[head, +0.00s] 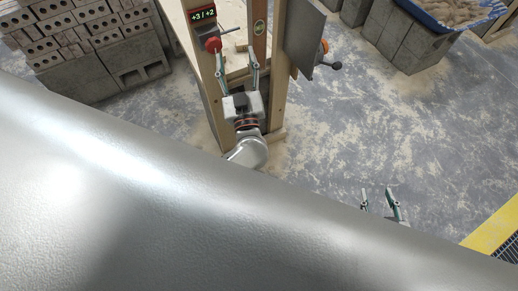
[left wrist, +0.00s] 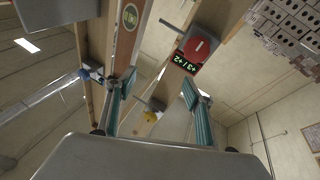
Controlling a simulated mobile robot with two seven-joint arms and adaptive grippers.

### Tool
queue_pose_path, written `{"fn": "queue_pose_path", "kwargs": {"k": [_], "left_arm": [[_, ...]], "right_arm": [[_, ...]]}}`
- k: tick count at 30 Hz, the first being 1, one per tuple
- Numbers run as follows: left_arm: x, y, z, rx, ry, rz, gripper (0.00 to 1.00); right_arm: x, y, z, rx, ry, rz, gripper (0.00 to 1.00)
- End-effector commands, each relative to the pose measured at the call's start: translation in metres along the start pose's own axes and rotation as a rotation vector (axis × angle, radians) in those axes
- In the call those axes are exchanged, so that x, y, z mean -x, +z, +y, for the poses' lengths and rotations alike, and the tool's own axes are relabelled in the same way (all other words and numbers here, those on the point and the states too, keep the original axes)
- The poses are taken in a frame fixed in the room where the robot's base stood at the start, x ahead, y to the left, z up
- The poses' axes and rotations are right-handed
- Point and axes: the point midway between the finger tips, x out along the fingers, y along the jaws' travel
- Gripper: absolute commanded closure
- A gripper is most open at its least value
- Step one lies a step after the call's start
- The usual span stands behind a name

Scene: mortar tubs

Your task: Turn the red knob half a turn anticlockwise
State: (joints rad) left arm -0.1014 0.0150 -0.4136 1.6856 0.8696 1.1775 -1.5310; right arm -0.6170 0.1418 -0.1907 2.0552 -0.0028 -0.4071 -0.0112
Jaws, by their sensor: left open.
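The red knob (head: 213,44) sits on the left wooden post, below a display (head: 203,14) reading +3 / +2. In the left wrist view the red knob (left wrist: 197,48) is a round red face on a grey housing, with the green-lit display (left wrist: 186,63) beside it. My left gripper (head: 236,50) is open and empty in front of the posts. In the head view its left fingertip appears close to the knob; contact cannot be told. In the left wrist view the knob lies beyond the right fingertip, outside the jaws (left wrist: 158,78). My right gripper (head: 377,191) is open and empty, low at the right.
A grey lever (head: 230,30) sticks out beside the red knob. A yellow knob (left wrist: 150,117) and a blue knob (left wrist: 84,74) show behind.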

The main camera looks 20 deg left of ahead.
Motion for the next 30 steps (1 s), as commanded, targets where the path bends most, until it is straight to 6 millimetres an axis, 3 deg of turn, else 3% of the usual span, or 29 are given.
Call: {"fn": "queue_pose_path", "kwargs": {"k": [8, 15, 30], "left_arm": [[0.031, 0.011, 0.023, -0.001, 0.245, 0.042, 0.48], [0.063, 0.032, 0.039, -0.022, 0.432, 0.009, 0.48], [0.128, 0.093, 0.045, -0.099, 0.685, -0.156, 0.48]], "right_arm": [[-0.011, 0.027, -0.007, -0.002, -0.004, -0.011, 0.60], [-0.018, 0.047, -0.013, -0.004, -0.008, -0.024, 0.60], [-0.027, 0.083, -0.024, -0.010, -0.018, -0.053, 0.60]]}}
